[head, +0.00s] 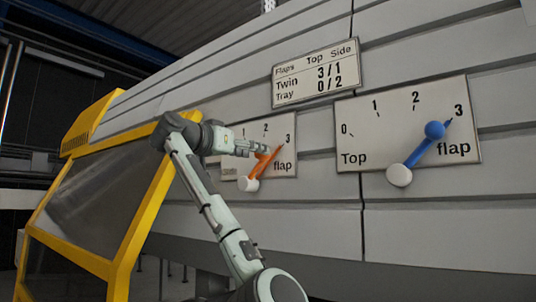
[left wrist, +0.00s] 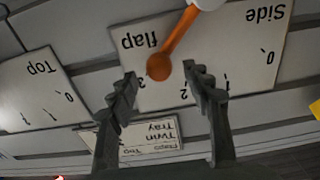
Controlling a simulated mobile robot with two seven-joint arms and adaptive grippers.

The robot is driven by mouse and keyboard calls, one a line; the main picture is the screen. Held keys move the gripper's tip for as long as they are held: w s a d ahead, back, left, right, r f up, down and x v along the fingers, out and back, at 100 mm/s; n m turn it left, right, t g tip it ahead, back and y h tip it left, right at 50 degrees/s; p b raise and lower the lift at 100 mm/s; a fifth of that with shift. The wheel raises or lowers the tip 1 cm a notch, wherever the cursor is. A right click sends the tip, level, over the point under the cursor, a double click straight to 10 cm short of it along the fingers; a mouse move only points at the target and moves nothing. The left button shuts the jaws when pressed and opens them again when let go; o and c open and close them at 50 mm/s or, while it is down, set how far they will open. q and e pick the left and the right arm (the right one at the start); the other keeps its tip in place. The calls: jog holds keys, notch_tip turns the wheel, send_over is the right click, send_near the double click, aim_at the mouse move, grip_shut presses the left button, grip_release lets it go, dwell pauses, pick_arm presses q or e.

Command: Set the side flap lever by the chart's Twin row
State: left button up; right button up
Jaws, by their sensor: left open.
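The side flap lever (head: 262,164) is orange, with a white hub, on the Side flap plate (head: 289,163). Its tip points up-right, close to the 3. In the left wrist view, which shows things upside down, its round orange knob (left wrist: 158,67) appears between my left fingertips (left wrist: 160,72). My left gripper (head: 266,148) is open in front of the plate, near the lever's upper end; I cannot tell whether it touches. The chart (head: 317,73) reads Twin 3/1 and Tray 0/2 under Top and Side. My right gripper is out of view.
The Top flap plate (head: 366,135) is to the right, its blue lever (head: 420,152) pointing at 3. Grey panelled wall lies behind both plates. A yellow-framed guard (head: 134,226) stands at the left, close to my left arm.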

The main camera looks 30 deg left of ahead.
aim_at(254, 170)
pick_arm(q)
jog(key=w, duration=0.3)
jog(key=w+p, duration=0.1)
jog(key=w, duration=0.1)
jog(key=shift+w+d+f, duration=0.1)
jog(key=shift+w+d, duration=0.15)
jog(key=shift+w, duration=0.05)
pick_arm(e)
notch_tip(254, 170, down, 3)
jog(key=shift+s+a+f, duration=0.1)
pick_arm(q)
grip_shut()
